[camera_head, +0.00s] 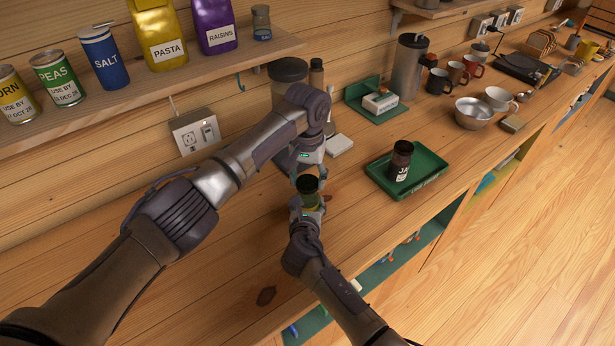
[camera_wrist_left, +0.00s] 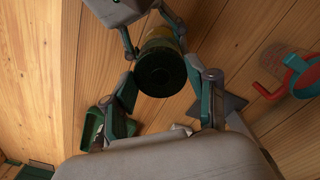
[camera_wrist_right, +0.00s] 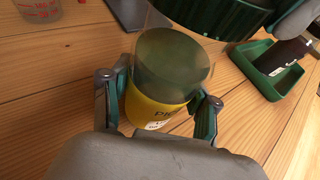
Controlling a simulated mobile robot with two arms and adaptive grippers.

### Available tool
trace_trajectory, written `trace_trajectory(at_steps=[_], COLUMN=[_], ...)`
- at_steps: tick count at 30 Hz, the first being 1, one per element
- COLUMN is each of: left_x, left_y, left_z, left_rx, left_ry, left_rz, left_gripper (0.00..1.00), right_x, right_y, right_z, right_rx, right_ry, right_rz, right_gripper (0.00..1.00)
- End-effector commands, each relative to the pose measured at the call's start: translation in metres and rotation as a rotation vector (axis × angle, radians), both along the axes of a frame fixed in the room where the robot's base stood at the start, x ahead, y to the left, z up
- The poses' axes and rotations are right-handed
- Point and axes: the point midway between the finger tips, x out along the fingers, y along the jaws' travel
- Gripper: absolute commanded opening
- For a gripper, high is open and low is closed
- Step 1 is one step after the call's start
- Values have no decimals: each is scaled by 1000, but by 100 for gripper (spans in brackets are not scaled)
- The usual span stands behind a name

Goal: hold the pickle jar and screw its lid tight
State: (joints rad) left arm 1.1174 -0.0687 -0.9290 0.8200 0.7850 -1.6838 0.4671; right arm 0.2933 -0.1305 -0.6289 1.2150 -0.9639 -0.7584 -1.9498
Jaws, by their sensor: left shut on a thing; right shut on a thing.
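The pickle jar (camera_wrist_right: 158,105) is glass with green contents and a yellow label. It stands between the fingers of my right gripper (camera_wrist_right: 162,98), which is shut on its body. In the head view the lid (camera_head: 307,183) shows between my two hands, and the jar's body is mostly hidden.
A green tray (camera_head: 433,165) with a dark jar (camera_head: 400,160) lies to the right. Behind are a white box (camera_head: 380,102) on a green stand, a large lidded jar (camera_head: 288,72) and a steel flask (camera_head: 407,65). A shelf (camera_head: 150,88) holds cans and bags. Bench in front is clear.

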Motion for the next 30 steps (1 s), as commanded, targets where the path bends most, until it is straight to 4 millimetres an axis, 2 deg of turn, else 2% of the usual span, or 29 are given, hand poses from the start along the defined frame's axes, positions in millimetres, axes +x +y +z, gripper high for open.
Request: trace_trajectory(at_steps=[15, 18, 23, 30], left_x=[0, 0, 0, 1], left_y=[0, 0, 1, 1], left_z=[-10, -10, -10, -11], left_rx=[0, 0, 0, 0], left_ry=[1, 1, 1, 1], left_rz=[-1, -44, -304, -844], left_gripper=[43, 43, 43, 43], right_x=[-1, -1, -1, -1], right_y=[0, 0, 0, 0], right_z=[-1, -1, -1, -1], right_rx=[0, 0, 0, 0], right_ry=[2, 2, 3, 3], right_rz=[0, 0, 0, -1], right_gripper=[0, 0, 0, 0])
